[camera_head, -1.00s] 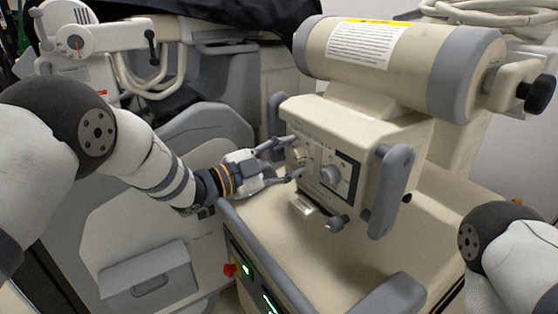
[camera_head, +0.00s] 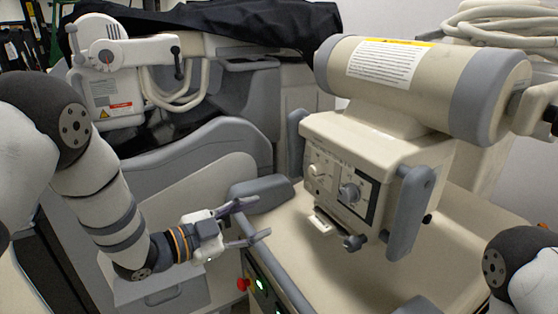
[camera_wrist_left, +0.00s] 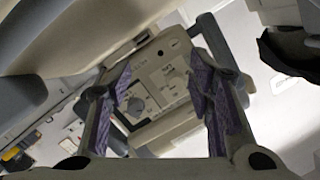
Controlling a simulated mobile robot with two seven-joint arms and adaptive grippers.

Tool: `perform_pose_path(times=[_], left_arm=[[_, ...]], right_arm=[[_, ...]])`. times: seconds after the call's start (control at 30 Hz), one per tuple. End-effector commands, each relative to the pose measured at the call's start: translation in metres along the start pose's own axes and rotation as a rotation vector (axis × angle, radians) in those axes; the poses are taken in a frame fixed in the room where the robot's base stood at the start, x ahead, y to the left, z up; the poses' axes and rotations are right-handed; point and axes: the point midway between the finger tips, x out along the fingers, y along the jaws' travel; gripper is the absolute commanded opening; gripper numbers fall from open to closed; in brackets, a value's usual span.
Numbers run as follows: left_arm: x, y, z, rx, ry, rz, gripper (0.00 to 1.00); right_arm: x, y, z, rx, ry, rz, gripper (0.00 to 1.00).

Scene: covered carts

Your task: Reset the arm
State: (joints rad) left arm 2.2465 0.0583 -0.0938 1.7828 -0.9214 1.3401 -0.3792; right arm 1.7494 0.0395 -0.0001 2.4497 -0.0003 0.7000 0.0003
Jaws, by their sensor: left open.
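My left gripper (camera_head: 250,222) is open and empty in the head view, left of the beige machine head (camera_head: 365,160) and apart from it. Its two fingers point right, toward the cart. In the left wrist view the purple-padded fingers (camera_wrist_left: 160,105) are spread, with the machine's knob panel (camera_wrist_left: 155,85) seen beyond them. The panel carries a grey knob (camera_head: 349,192). My right arm shows only in part at the lower right; its gripper is out of frame.
The beige cart top (camera_head: 310,255) lies below the machine head, with a red button (camera_head: 243,284) at its left edge. A thick cylinder (camera_head: 420,80) tops the machine. Another covered cart with a black cloth (camera_head: 230,30) stands behind at left.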

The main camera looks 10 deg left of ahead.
Motion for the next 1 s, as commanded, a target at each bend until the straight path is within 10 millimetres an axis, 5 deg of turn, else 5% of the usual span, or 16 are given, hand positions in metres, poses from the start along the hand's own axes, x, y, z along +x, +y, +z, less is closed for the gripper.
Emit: perform_pose_path(times=[0.1, 0.23, 0.37, 0.5, 0.6, 0.7, 1.0], left_arm=[[-0.040, 0.077, 0.079, -0.318, -0.324, -0.005, 0.47], [-0.112, 0.169, 0.137, -0.628, -0.690, -0.014, 0.47], [-0.202, 0.259, 0.155, -0.887, -1.058, -0.021, 0.47], [-0.297, 0.332, 0.139, -1.087, -1.416, -0.039, 0.47], [-0.343, 0.361, 0.119, -1.167, -1.595, -0.053, 0.47], [-0.367, 0.375, 0.106, -1.204, -1.690, -0.063, 0.47], [-0.373, 0.378, 0.103, -1.212, -1.714, -0.066, 0.47]], right_arm=[[-0.003, 0.000, -0.002, 0.000, 0.009, 0.000, 0.40], [-0.006, 0.000, -0.004, 0.000, 0.017, -0.001, 0.40], [-0.008, 0.000, -0.005, 0.000, 0.025, -0.001, 0.40], [-0.011, 0.000, -0.006, 0.000, 0.031, -0.001, 0.40], [-0.011, 0.000, -0.007, 0.000, 0.034, -0.001, 0.40], [-0.012, 0.000, -0.007, 0.000, 0.035, -0.002, 0.40], [-0.011, 0.000, -0.007, 0.000, 0.034, -0.001, 0.40]])
